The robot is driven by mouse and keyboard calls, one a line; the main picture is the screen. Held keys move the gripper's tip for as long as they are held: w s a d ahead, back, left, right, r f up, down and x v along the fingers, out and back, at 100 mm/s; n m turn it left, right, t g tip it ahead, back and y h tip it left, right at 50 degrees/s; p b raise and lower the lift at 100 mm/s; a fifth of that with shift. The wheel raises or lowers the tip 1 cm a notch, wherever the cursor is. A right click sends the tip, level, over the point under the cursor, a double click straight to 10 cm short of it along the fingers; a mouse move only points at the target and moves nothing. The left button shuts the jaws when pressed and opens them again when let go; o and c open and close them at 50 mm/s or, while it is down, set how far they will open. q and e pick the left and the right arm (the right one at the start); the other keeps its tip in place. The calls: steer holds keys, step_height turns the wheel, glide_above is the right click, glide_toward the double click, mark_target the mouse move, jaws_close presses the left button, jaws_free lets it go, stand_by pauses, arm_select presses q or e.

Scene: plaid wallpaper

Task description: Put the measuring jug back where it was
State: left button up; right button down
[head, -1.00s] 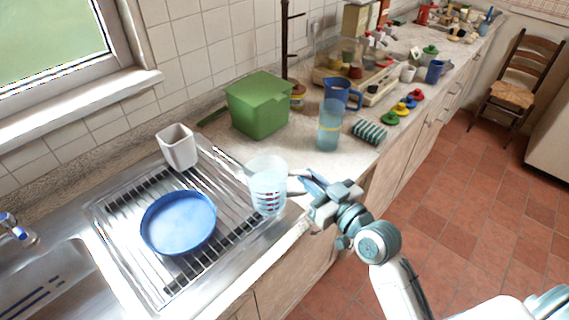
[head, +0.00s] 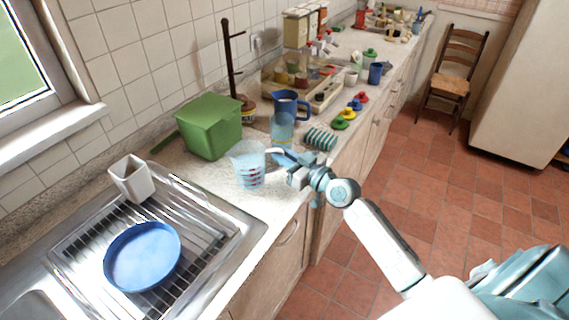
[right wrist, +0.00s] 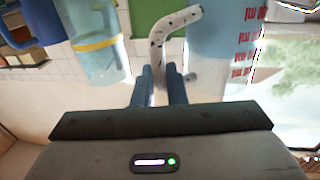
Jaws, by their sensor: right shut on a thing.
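The clear measuring jug (head: 248,170) with red markings is over the counter, between the metal draining board (head: 235,224) and the blue tumbler (head: 281,130). My right gripper (head: 275,158) is shut on the jug's handle, on its right side. In the right wrist view the fingers (right wrist: 160,88) close around the pale speckled handle (right wrist: 174,32), with the jug wall (right wrist: 218,45) to the right. The jug looks about upright; I cannot tell whether its base touches the counter. My left gripper is not in view.
A green box (head: 209,128) stands behind the jug. A blue pitcher (head: 289,103) and striped sponge (head: 321,139) are near the tumbler. A blue dish (head: 142,256) and pale cup (head: 131,178) are on the draining board.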

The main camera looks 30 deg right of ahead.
steer(key=shift+w+d+f, duration=0.1)
steer(key=shift+f, duration=0.75)
steer(key=shift+w+d+f, duration=0.1)
steer(key=shift+f, duration=0.8)
steer(key=c, duration=1.5)
jaws_free()
steer(key=shift+o, duration=0.2)
steer(key=shift+s, duration=0.1)
